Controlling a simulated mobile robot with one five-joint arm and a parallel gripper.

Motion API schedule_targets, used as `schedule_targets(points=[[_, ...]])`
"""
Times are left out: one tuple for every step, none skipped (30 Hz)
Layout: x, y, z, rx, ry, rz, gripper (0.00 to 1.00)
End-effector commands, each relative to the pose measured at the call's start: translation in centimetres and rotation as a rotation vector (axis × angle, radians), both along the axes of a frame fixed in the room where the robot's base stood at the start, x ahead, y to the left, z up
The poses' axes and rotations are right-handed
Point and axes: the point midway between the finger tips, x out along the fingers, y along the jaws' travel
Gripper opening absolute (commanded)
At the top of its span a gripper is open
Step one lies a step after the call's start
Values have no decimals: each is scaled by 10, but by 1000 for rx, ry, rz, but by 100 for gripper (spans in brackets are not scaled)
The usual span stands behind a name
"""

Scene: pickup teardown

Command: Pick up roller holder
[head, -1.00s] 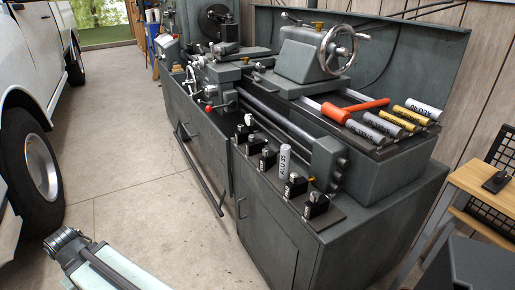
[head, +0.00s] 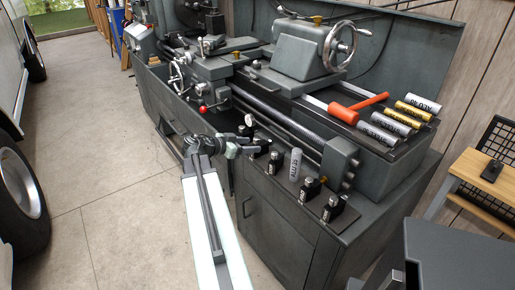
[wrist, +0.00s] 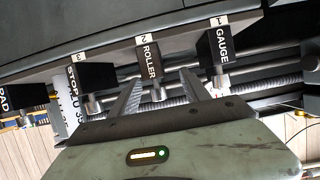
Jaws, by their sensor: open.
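The roller holder (wrist: 151,57), a black block with a white label reading ROLLER and 2, shows in the wrist view with a metal stub on it. My gripper (wrist: 162,82) is open and empty. Its two fingers point at the roller holder, one to each side of it in the picture; whether they reach around it I cannot tell. In the head view my gripper (head: 238,146) is at the holder row on the lathe's front shelf and partly hides the roller holder (head: 256,150).
The gauge holder (wrist: 218,45) and stop holder (wrist: 90,77) flank the roller holder closely. A labelled ALU cylinder (head: 295,164) stands beyond the stop holder, with more black holders (head: 332,208) further right. The lathe's rails lie behind. Open floor (head: 100,190) is at left.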

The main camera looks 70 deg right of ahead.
Motion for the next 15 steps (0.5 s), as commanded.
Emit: schedule_targets(points=[[-2, -1, 0, 0, 0, -3, 55], [-4, -2, -1, 1, 0, -5, 55], [-7, -5, -3, 1, 0, -8, 55], [-10, -8, -4, 2, 1, -11, 55], [-13, -12, -6, 2, 1, -14, 55], [-16, -16, -9, 3, 1, -15, 55], [-19, -20, -11, 2, 0, -16, 55], [-22, -23, -12, 2, -1, -17, 55], [-24, -25, -12, 2, 0, -18, 55], [-25, -25, -12, 2, 0, -19, 55], [-25, -26, -11, 2, 0, -19, 55], [-27, -27, -12, 3, 0, -20, 55], [-28, -28, -14, 2, 0, -21, 55], [-30, -30, -16, 3, 0, -22, 55], [-34, -34, -19, 3, -1, -23, 55]])
